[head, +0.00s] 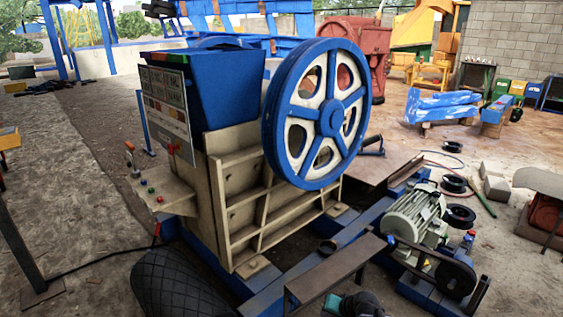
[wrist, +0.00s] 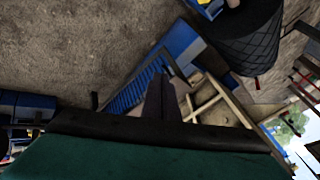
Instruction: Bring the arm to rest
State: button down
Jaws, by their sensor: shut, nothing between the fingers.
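My gripper (wrist: 164,90) shows in the wrist view as two dark fingers lying side by side, shut with nothing between them. A teal and black body fills the bottom of that view. A similar teal and dark piece shows at the bottom edge of the head view, but I cannot make out the fingers there. The jaw crusher (head: 238,205) stands in the middle of the head view, with a beige ribbed body, a blue hopper (head: 215,88) and a large blue and white flywheel (head: 303,150). Its beige ribs (wrist: 215,105) appear beyond my fingers in the wrist view.
A black tyre (head: 180,285) lies at the crusher's front, also in the wrist view (wrist: 242,40). A motor (head: 415,215) with a belt guard (head: 450,272) stands on the right. Open ground (head: 70,200) lies at left.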

jog(key=s+a+f+n+g+p, duration=0.1)
jog(key=s+a+f+g+p, duration=0.15)
jog(key=s, duration=0.35)
jog(key=s+a+f+g+p, duration=0.1)
jog(key=s+f+p, duration=0.1)
jog(key=s+f, duration=0.3)
jog(key=s+a+f+n+g+p, duration=0.1)
jog(key=s+f+g+p, duration=0.15)
jog(key=s, duration=0.55)
jog(key=s+d+f+g+h, duration=0.1)
jog(key=s+d+g+h, duration=0.1)
jog(key=s, duration=0.6)
jog(key=s+d+f+n+g+h, duration=0.1)
jog(key=s+d+g, duration=0.1)
jog(key=s, duration=0.6)
jog(key=shift+d+f+g+h+p, duration=0.2)
jog(key=shift+d+g+h+p, duration=0.2)
jog(key=shift+g, duration=0.3)
jog(key=shift+a, duration=0.1)
